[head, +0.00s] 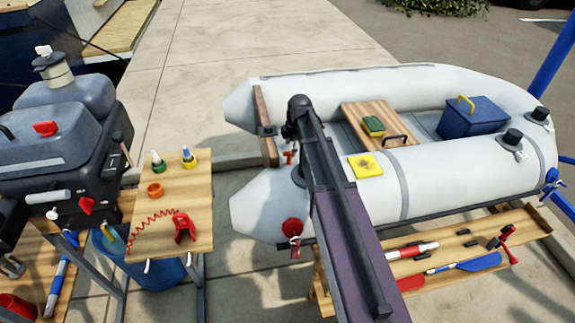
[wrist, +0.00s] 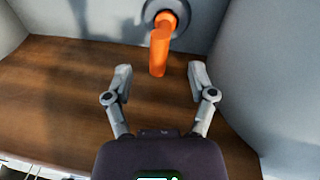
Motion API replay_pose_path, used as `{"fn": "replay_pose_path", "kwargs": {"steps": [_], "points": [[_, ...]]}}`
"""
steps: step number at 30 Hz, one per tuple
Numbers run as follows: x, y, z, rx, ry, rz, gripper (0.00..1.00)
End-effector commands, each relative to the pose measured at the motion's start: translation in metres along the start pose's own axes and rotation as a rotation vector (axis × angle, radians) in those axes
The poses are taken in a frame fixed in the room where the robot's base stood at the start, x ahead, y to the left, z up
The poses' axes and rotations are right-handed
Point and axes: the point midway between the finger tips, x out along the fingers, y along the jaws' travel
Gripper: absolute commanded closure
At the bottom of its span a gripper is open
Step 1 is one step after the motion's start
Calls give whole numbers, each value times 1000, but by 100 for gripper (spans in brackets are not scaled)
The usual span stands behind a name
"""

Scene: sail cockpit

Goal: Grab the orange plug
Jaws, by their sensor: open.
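The orange plug (wrist: 159,50) is in the wrist view, at top centre. It sticks out of a round grey fitting (wrist: 150,12), its free end pointing down the picture. My gripper (wrist: 160,72) is open and empty. Its two fingers are spread to the left and right of the plug's free end, and a gap shows on both sides. In the head view a small orange thing (head: 289,157) shows by the boat's wooden transom (head: 264,125), left of my arm, probably the same plug.
Pale grey boat tubes (wrist: 275,85) flank the brown board (wrist: 60,95) in the wrist view. In the head view, a side table (head: 200,240) with a red clip and coiled cord stands left. A wooden shelf (head: 530,222) with paddle parts lies at lower right.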

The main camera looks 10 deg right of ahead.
Motion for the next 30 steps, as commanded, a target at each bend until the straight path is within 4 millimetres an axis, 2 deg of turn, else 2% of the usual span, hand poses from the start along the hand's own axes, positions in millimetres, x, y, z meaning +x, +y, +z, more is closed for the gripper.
{"fn": "replay_pose_path", "kwargs": {"steps": [3, 12, 30], "points": [[14, 1, 0, 0, 0, 0, 28], [31, 1, 0, 0, 0, 0, 28], [32, 1, 0, 0, 0, 0, 28]]}}
